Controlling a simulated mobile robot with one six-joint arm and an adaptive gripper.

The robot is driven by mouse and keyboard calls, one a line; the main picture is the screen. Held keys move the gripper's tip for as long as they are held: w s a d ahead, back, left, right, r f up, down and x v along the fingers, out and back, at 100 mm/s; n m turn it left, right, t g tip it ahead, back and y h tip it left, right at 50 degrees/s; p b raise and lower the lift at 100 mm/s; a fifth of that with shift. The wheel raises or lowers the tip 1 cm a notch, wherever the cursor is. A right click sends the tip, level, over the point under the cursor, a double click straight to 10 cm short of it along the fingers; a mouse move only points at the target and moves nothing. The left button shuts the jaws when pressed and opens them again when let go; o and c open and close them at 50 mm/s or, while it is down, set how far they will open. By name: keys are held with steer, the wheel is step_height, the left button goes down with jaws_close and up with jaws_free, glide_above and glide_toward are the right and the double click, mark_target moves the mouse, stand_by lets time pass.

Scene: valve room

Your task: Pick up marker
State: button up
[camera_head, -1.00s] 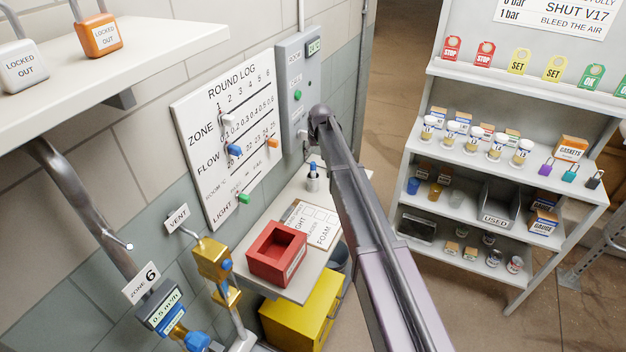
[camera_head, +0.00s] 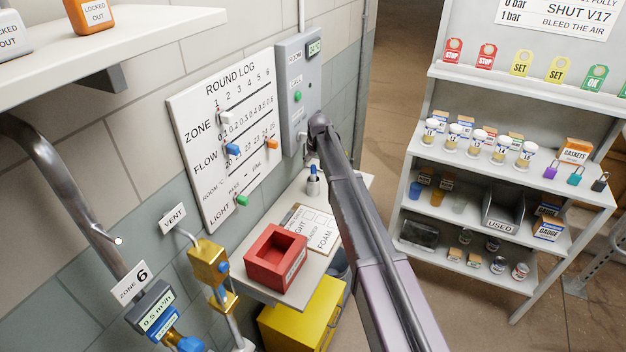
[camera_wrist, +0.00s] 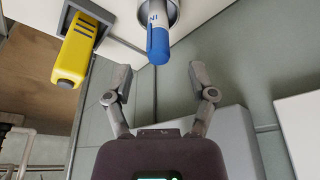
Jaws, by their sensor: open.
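The marker (camera_wrist: 157,42) has a blue cap and a white body with dark lettering. It stands in a grey metal cup (camera_wrist: 171,12) in the wrist view; the cup hides its other end. In the head view the marker's blue tip (camera_head: 312,168) shows above the cup (camera_head: 313,187) on the small wall shelf, beside my arm. My gripper (camera_wrist: 160,80) is open and empty in the wrist view. Its fingers are spread, with the marker's capped end just beyond the fingertips and roughly centred between them. In the head view the gripper is hidden behind my arm.
The small shelf holds a red open box (camera_head: 275,258) and a printed board (camera_head: 312,228). A grey call box (camera_head: 300,80) and round log board (camera_head: 225,140) are on the wall.

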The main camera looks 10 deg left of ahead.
mark_target(313, 166)
steer(key=shift+f, duration=0.1)
steer(key=shift+b+x, duration=2.5)
steer(key=shift+x, duration=0.05)
steer(key=shift+d, duration=0.1)
steer(key=shift+s, duration=0.1)
steer(key=c, duration=0.9)
